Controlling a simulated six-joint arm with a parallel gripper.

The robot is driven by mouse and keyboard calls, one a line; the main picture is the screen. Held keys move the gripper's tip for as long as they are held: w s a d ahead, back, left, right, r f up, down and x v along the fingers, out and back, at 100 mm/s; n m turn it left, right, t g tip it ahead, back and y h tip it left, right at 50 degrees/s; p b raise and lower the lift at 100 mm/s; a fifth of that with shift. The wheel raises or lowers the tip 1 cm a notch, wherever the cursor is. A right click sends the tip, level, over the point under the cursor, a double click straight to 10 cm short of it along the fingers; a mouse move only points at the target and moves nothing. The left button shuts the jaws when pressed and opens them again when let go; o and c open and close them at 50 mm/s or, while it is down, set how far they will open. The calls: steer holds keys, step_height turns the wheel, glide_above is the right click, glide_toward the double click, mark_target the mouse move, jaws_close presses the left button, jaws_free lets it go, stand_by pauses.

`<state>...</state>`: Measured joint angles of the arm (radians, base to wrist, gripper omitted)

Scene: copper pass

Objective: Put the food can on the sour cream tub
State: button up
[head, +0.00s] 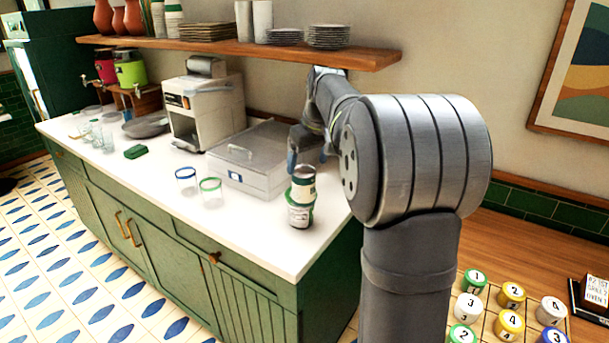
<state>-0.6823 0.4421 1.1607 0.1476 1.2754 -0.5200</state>
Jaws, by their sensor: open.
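The food can (303,184), with a dark green label and a silvery lid, stands upright on top of the sour cream tub (300,213). The tub is white and green with a dark patch on its front, and stands near the right end of the white counter. My gripper (308,162) is open, just above and behind the can as seen from the head. A bluish finger shows to the left of the can's top. The other finger is small and hard to make out. I see no finger closed around the can.
A clear lidded box (248,165) stands left of the can. Two glasses, blue-rimmed (186,181) and green-rimmed (211,192), stand in front of it. A wooden shelf (240,50) with dishes hangs above. The front counter strip is clear.

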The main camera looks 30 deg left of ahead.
mark_target(303, 170)
steer(key=shift+v, duration=1.8)
steer(key=x, duration=1.2)
steer(key=shift+f, duration=0.3)
step_height(303, 170, up, 3)
steer(key=shift+r, duration=0.7)
steer(key=shift+o, duration=0.2)
steer(key=o, duration=0.4)
steer(key=shift+s, duration=0.1)
